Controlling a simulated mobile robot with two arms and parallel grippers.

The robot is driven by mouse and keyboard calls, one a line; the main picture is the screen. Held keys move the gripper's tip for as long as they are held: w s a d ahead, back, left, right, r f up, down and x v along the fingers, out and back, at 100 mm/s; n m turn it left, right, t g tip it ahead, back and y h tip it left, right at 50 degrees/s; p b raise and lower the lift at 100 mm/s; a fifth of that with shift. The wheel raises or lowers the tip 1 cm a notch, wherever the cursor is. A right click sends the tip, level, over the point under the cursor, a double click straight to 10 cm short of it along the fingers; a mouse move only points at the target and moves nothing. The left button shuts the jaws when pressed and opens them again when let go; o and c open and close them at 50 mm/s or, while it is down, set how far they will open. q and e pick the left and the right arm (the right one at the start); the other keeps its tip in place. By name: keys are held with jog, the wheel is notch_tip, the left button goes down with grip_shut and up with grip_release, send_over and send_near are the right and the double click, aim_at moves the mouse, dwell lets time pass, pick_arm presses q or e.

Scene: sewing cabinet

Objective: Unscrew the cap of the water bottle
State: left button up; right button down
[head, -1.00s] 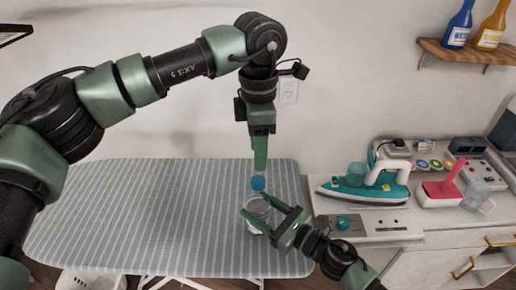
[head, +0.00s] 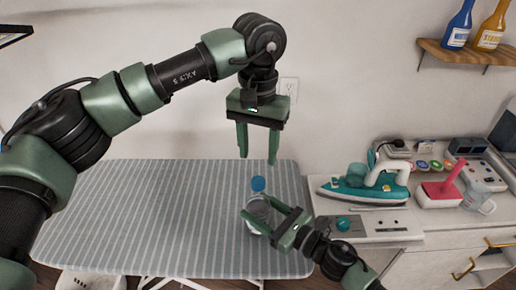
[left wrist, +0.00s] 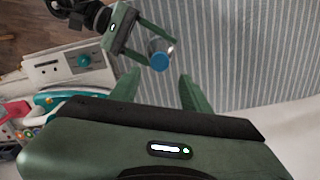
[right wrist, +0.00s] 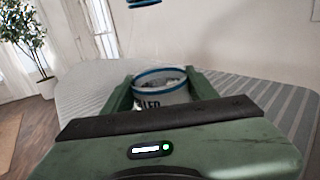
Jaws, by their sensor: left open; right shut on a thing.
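The clear water bottle (head: 258,212) stands upright over the ironing board, with its blue cap (head: 258,184) at the top. My right gripper (head: 270,218) is shut around the bottle's body. In the right wrist view the label band of the bottle (right wrist: 160,92) sits between the fingers, and the cap (right wrist: 143,3) is cut off by the top edge. My left gripper (head: 258,160) is open and empty, pointing down just above the cap. In the left wrist view the cap (left wrist: 160,62) lies beyond the open fingertips. I cannot tell how firmly the cap sits on the neck.
The striped ironing board (head: 150,215) is clear to the left of the bottle. A wall shelf (head: 465,55) carries two bottles.

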aim_at(258, 181)
pick_arm(q)
jog(key=shift+f+m, duration=0.3)
jog(key=shift+f, duration=0.2)
notch_tip(258, 181, down, 7)
